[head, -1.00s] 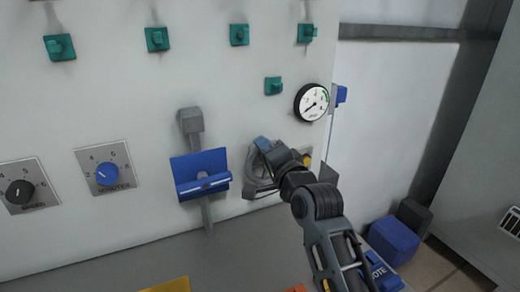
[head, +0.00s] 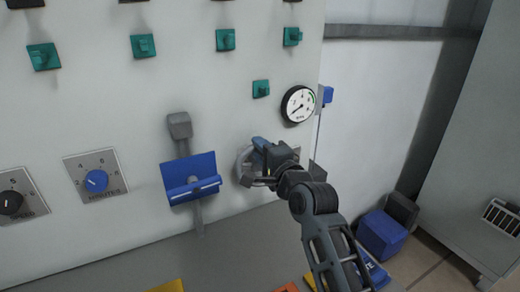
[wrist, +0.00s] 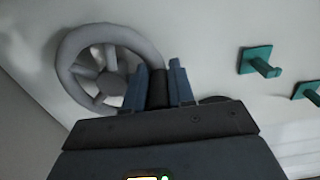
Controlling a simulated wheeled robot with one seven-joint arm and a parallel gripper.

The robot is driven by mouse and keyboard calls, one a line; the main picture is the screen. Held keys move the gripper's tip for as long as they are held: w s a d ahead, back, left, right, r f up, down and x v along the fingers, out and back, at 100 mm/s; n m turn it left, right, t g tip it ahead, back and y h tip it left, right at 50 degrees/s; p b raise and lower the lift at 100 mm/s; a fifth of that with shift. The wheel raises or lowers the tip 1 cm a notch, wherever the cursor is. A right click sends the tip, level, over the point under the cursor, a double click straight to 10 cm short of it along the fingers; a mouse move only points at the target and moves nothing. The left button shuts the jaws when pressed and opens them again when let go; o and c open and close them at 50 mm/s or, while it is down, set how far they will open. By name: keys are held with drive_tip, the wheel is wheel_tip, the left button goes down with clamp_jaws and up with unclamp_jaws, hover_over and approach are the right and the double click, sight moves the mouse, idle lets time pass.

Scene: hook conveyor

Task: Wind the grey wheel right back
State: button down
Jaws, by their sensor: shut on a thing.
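In the head view the wheel (head: 243,164) is mostly hidden behind my gripper (head: 260,162). In the wrist view my gripper (wrist: 160,88) has its two blue-grey fingers closed around a dark upright handle (wrist: 159,88) at the wheel's right side. A round white dial gauge (head: 298,105) with a black needle sits above and to the right of the wheel.
A blue tray-like holder (head: 190,180) on a grey bracket is left of the wheel. Several teal hooks (head: 225,40) line the panel above. A blue knob (head: 96,181) and a black knob (head: 10,203) are farther left. A blue box (head: 382,235) stands on the floor at right.

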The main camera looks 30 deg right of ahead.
drive_tip(key=shift+d+r, duration=0.2)
drive_tip(key=shift+r, duration=0.15)
drive_tip(key=c, duration=1.2)
unclamp_jaws()
drive_tip(key=shift+c, duration=0.2)
drive_tip(key=shift+o, duration=1.3)
drive_tip(key=shift+f, duration=0.25)
drive_tip(key=s+b, duration=0.1)
drive_tip(key=s, duration=0.6)
drive_tip(key=shift+s, duration=0.4)
